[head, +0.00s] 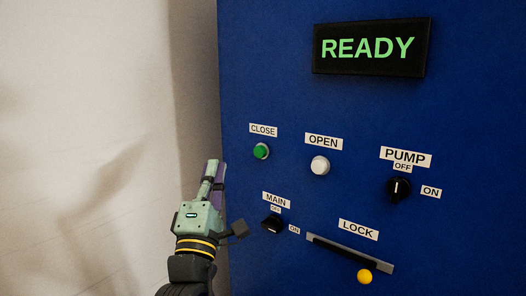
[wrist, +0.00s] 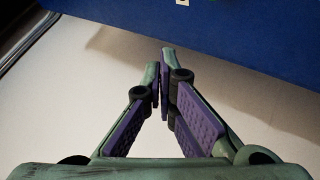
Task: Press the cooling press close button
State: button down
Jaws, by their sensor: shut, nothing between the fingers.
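The green close button (head: 261,151) sits on the blue panel (head: 300,226) in the head view, below a white CLOSE label (head: 263,130). My gripper (head: 217,166) is left of the button and apart from it in the picture, with its fingers pointing up. In the wrist view my gripper (wrist: 162,56) is shut and empty, its fingertips together. The blue panel (wrist: 240,35) also shows there, at the top. The close button is not recognizable in the wrist view.
A white OPEN button (head: 320,165) is right of the close button. The black MAIN switch (head: 272,224), black PUMP switch (head: 398,188) and LOCK slider with a yellow knob (head: 364,276) are on the panel. A display (head: 371,48) reads READY. A pale wall (head: 90,100) is at left.

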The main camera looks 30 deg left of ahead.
aim_at(260, 152)
jog(key=w, duration=0.8)
jog(key=shift+w+d, duration=0.35)
dwell(1.4)
jog(key=shift+w, duration=0.45)
